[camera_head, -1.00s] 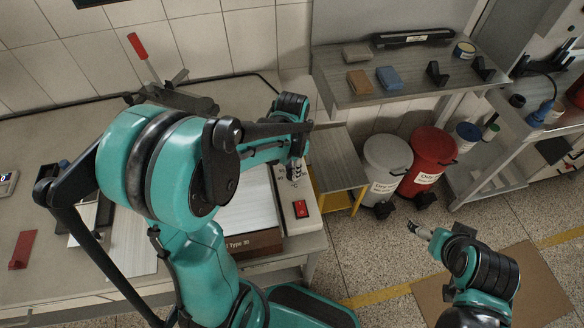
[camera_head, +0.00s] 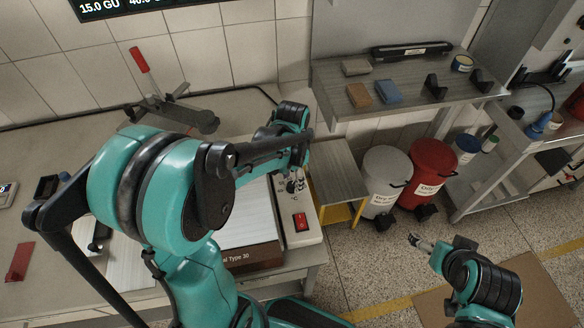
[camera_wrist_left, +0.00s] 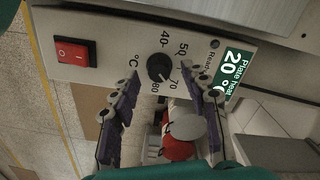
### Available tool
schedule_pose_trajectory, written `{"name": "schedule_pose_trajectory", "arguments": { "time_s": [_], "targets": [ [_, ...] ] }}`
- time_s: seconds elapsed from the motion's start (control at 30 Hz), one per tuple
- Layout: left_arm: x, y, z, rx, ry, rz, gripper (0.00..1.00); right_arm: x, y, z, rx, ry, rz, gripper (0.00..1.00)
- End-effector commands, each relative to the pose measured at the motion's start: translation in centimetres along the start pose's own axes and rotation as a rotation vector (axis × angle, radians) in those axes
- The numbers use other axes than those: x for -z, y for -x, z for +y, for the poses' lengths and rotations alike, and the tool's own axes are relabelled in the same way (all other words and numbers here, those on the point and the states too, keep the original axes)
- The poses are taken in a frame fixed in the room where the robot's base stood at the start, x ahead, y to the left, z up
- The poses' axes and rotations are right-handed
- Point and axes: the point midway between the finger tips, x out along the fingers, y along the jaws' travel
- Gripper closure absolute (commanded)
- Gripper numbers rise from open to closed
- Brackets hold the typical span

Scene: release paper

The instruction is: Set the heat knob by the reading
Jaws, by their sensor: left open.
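The black heat knob (camera_wrist_left: 159,67) sits on the pale panel (camera_wrist_left: 115,20) of the plate unit. Its marks include 40, 50, 70 and 80 °C; the exact pointer setting is hard to tell. A green display (camera_wrist_left: 233,72) beside it reads "Plate heat 20 °C". My left gripper (camera_wrist_left: 161,76) is open, its two fingers on either side of the knob with gaps showing. In the head view, the left gripper (camera_head: 294,184) is over the unit's right-hand panel, largely covering the knob. My right gripper (camera_head: 420,242) hangs over the floor, too small to read.
A red rocker switch (camera_head: 300,222) is on the same panel. A wall screen (camera_head: 120,8) shows "15.0 GU", cut off at the top. A lever press (camera_head: 165,100) stands behind my left arm. Grey and red bins (camera_head: 428,175) and a shelf (camera_head: 400,105) are at the right.

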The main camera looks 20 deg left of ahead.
Motion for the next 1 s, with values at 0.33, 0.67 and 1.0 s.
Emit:
{"name": "schedule_pose_trajectory", "arguments": {
  "time_s": [0.33, 0.67, 1.0],
  "targets": [
    [-0.1, 7.2, 0.1, 0.0, 0.0, 0.0, 0.54, 0.0, 0.0, 0.0, 0.0, 0.0, 0.0, 0.12],
    [0.0, 10.7, 0.0, 0.0, 0.0, 0.0, 0.54, 0.0, 0.0, 0.0, 0.0, 0.0, 0.0, 0.12],
    [0.0, 10.8, 0.0, 0.0, 0.0, 0.0, 0.54, 0.0, 0.0, 0.0, 0.0, 0.0, 0.0, 0.12]
  ]
}}
